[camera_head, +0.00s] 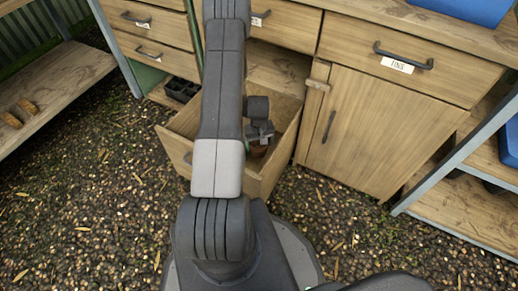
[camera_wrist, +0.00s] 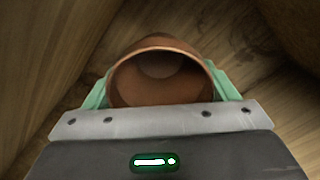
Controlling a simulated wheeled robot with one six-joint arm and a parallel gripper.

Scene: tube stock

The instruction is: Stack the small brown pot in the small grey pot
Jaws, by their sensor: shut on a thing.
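The small brown pot (camera_wrist: 130,85) is between the green fingers of my gripper (camera_wrist: 162,82) in the wrist view, with its open mouth facing the camera. The gripper is shut on it. In the head view my gripper (camera_head: 262,138) is over or inside an open wooden drawer, and only a bit of the brown pot (camera_head: 258,151) shows beneath it. I cannot tell whether the pot touches the drawer floor. No small grey pot is visible in either view.
The open drawer (camera_head: 177,152) has wooden walls around my gripper. A closed cabinet door (camera_head: 360,130) is to its right. A drawer labelled TINS (camera_head: 440,72) is above that door. A shelf (camera_head: 50,85) stands at left, and gravel floor is open in front.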

